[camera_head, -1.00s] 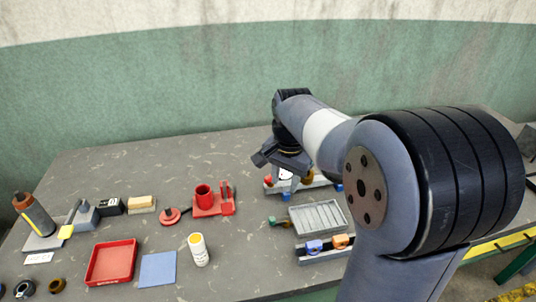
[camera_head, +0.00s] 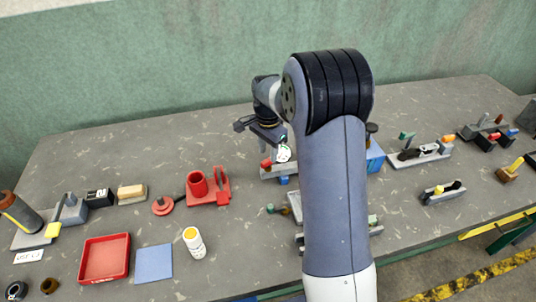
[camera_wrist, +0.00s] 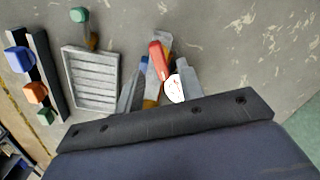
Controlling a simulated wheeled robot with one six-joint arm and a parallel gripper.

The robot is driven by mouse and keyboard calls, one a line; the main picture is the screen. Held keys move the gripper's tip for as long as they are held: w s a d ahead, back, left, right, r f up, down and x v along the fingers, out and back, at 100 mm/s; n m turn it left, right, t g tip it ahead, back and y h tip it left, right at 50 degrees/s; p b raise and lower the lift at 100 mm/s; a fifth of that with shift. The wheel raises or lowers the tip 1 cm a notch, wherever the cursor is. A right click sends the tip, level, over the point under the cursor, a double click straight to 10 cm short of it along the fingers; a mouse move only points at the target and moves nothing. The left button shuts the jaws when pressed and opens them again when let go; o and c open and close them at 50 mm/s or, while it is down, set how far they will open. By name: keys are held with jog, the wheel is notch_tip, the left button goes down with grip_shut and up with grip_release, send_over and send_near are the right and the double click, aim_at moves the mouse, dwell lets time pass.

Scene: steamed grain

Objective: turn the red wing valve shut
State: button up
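The red wing valve (camera_wrist: 158,60) shows in the wrist view as a red handle on a grey mount, with a white round dial (camera_wrist: 174,89) beside it. In the head view a small red part of the valve (camera_head: 266,163) shows just below my gripper (camera_head: 262,142), next to the white dial. In the wrist view my gripper (camera_wrist: 160,68) is open, with one grey finger on each side of the red handle. I cannot tell whether either finger touches it. My gripper and arm hide part of the valve's mount.
A grey ribbed tray (camera_wrist: 92,78) lies left of the valve in the wrist view, near a green-knobbed fitting (camera_wrist: 79,15) and a rail with blue and orange knobs (camera_wrist: 36,92). A red cup fixture (camera_head: 198,187) stands left in the head view.

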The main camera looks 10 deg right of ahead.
aim_at(268, 163)
jog(key=shift+f, duration=1.5)
jog(key=shift+c, duration=0.2)
grip_shut()
